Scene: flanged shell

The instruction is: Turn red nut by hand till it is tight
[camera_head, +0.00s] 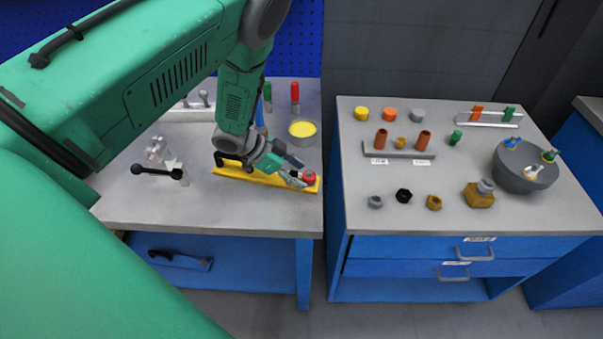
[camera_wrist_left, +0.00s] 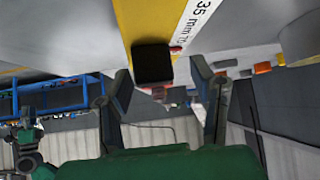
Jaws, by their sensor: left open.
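The red nut (camera_head: 309,177) sits at the right end of the yellow bar (camera_head: 232,172) on the left bench. My left gripper (camera_head: 296,176) is open, with its fingertips close to the nut's left side; I cannot tell whether they touch it. In the left wrist view, a black square block (camera_wrist_left: 152,64) shows between and beyond the open fingers (camera_wrist_left: 160,78), against the yellow bar (camera_wrist_left: 143,20) with a "35 mm" label. A small red patch (camera_wrist_left: 176,50) shows beside the block; I cannot tell if it is the nut. My right gripper is not in view.
A grey can with a yellow top (camera_head: 302,130) and a red-handled tool (camera_head: 295,92) stand behind the bar. A black-handled tool (camera_head: 155,171) lies to the left. The right bench (camera_head: 390,222) holds several nuts, a rack and a bowl (camera_head: 525,168). A gap separates the benches.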

